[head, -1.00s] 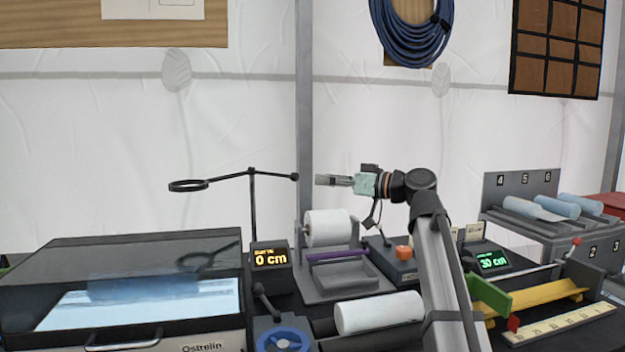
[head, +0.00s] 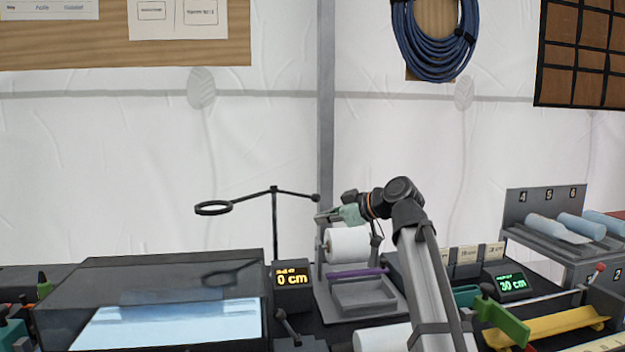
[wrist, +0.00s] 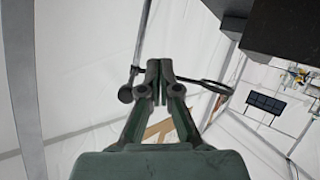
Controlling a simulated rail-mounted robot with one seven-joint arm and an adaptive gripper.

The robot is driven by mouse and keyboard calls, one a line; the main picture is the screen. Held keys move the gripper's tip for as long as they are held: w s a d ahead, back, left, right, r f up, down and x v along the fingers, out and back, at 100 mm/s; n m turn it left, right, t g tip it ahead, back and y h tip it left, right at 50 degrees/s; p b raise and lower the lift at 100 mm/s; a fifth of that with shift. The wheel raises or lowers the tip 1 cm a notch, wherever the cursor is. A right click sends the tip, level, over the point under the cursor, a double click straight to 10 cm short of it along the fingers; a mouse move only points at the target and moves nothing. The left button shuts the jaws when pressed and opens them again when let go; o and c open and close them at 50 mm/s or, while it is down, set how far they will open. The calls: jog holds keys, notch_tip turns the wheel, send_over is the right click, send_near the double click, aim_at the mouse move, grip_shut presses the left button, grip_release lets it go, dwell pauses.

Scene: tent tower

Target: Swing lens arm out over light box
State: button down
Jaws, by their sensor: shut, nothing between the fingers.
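The lens arm stands on a thin black post (head: 274,235). Its bar (head: 250,195) carries a ring-shaped lens (head: 213,208) at the left end and a black knob (head: 315,198) at the right end. The lens hangs high above the back right part of the light box (head: 170,325), whose lit panel shows below a clear lid. My gripper (head: 322,217) is shut and empty, close to the knob and slightly below it in the head view; whether they touch is unclear. In the wrist view my gripper (wrist: 160,82) lies between the knob (wrist: 126,94) and the lens ring (wrist: 214,86).
A white roll (head: 347,244) on a grey stand is below my gripper. A display (head: 292,284) reading 0 cm stands by the post. Blue rolls on a numbered rack (head: 545,235) are at the right. The air before the white wall is free.

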jog(key=s+a+n+h+p, duration=0.4)
jog(key=a+n+h+p, duration=0.35)
jog(key=p, duration=0.45)
jog(key=s+a+r+n+t+h+p, duration=0.2)
jog(key=s+r+n+h+p, duration=0.3)
jog(key=r+n+h+p, duration=0.45)
jog(key=m+y+p, duration=0.1)
jog(key=m+p, duration=0.1)
jog(key=p, duration=0.3)
send_near(309, 197)
jog(key=shift+w+d+f, duration=0.45)
jog(key=shift+d+f, duration=0.15)
jog(key=shift+f, duration=0.3)
jog(key=shift+w+d+f, duration=0.4)
jog(key=shift+d+f, duration=0.25)
jog(key=shift+f, duration=0.25)
jog(key=shift+w+d+f, duration=0.45)
jog(key=shift+d+f, duration=0.15)
jog(key=shift+f, duration=0.3)
jog(key=shift+a+r+n, duration=0.1)
jog(key=shift+a+n, duration=0.05)
jog(key=shift+n, duration=0.25)
